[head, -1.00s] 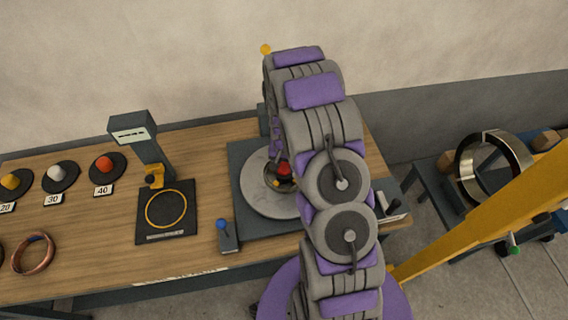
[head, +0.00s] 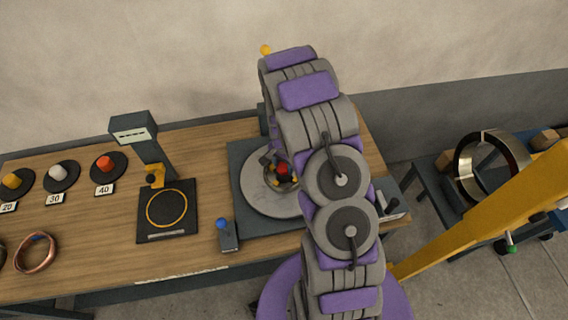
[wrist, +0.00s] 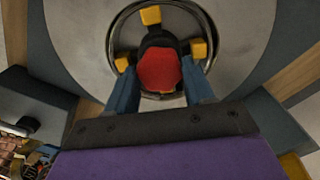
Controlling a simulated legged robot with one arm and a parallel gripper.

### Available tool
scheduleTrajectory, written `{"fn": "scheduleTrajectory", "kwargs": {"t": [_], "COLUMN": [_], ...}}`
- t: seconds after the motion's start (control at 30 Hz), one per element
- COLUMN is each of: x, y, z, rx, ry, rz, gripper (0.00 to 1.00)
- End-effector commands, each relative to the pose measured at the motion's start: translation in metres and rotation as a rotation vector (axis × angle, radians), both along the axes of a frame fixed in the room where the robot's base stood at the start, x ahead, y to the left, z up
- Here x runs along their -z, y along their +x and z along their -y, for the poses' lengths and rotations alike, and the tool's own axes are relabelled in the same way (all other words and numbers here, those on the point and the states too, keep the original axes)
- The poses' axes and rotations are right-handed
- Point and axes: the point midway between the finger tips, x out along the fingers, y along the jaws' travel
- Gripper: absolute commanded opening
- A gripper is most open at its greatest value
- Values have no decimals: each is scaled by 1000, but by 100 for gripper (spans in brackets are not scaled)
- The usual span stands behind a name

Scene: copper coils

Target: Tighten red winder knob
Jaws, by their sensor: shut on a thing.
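The red winder knob (head: 283,169) sits at the centre of the round grey winder plate (head: 262,203) on the bench. In the wrist view the red knob (wrist: 158,70) stands on a dark hub inside a metal ring (wrist: 112,40), with yellow blocks (wrist: 151,15) around it. My gripper (wrist: 160,88) has its two blue fingers on either side of the knob and is shut on it. In the head view my arm hides the right part of the plate and most of my gripper.
A scale with a dark pad (head: 184,231) and several coloured knobs are left. A copper coil (head: 36,253) lies at the front left. A yellow beam (head: 480,220) and a large metal ring (head: 467,172) are right.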

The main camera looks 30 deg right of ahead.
Motion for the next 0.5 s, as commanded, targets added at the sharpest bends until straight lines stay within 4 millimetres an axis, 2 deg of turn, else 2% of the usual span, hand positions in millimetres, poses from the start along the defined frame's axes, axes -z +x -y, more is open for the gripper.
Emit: {"fn": "scheduleTrajectory", "kwargs": {"t": [0.2, 0.23, 0.5], "x": [-1, -1, 0], "y": [1, 1, 0], "z": [0, -1, 0], "rx": [0, 0, -1], "ry": [-1, -1, 0], "rz": [3, 3, 1], "gripper": [22, 54, 78]}}
